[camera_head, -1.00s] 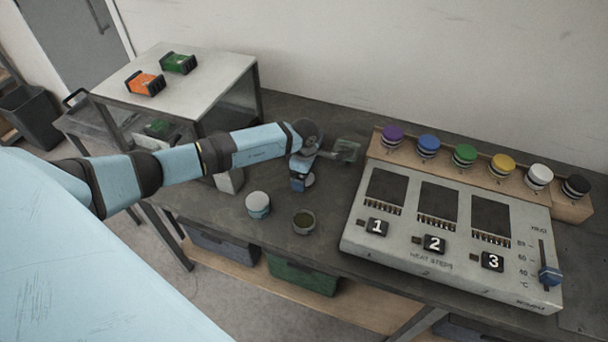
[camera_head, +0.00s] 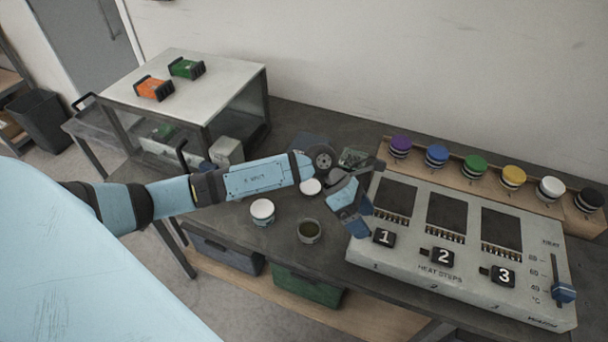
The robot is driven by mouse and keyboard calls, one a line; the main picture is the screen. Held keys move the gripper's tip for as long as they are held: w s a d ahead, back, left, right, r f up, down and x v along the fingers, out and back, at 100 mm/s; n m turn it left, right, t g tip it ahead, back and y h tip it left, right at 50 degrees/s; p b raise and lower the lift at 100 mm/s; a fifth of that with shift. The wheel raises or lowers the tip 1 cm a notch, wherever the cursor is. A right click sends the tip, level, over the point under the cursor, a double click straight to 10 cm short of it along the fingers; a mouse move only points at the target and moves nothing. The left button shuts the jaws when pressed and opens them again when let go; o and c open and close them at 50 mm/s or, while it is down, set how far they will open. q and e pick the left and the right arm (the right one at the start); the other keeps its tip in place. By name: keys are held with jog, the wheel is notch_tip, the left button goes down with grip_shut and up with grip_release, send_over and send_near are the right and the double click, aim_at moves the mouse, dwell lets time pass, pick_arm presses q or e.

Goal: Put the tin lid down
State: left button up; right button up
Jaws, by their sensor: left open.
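A small pale round piece, looking like the tin lid (camera_head: 310,187), lies flat on the dark bench just below my left wrist. An open tin (camera_head: 309,232) with a dark inside stands in front of it. A second tin (camera_head: 262,211) with a white top stands to the left. My left gripper (camera_head: 360,222) is open, to the right of the lid and apart from it, near the left edge of the heating unit. Nothing shows between its fingers, though they are partly turned away. My right gripper is not in view.
The heating unit (camera_head: 452,268) with numbered buttons fills the right of the bench. Several coloured knobs stand on a wooden rack (camera_head: 455,177) behind it. A glassy item (camera_head: 353,157) lies behind my gripper. A raised stand (camera_head: 205,88) is at the left.

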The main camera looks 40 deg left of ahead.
pick_arm(q)
jog(key=s+d+r+n+h, duration=0.1)
jog(key=d, duration=0.1)
jog(key=s+d+r+n+h, duration=0.1)
jog(key=d+h, duration=0.1)
jog(key=s+d+r+n+t+h, duration=0.1)
jog(key=s+d, duration=0.1)
jog(key=shift+d+n+h, duration=0.15)
jog(key=shift+n+h, duration=0.15)
notch_tip(320, 180, up, 4)
jog(key=s+d+n+t+h, duration=0.2)
jog(key=n+t+h, duration=0.2)
jog(key=n+t, duration=0.6)
jog(key=s+a+f+n+y, duration=0.3)
jog(key=s+f+n+y, duration=0.1)
jog(key=n, duration=0.6)
jog(key=s+a+f+n+y, duration=0.4)
jog(key=f+n+y, duration=0.2)
jog(key=f+n, duration=0.3)
jog(key=s+a+f+n+y, duration=0.4)
jog(key=s+f+n+y, duration=0.1)
jog(key=n, duration=0.8)
jog(key=shift+f, duration=0.75)
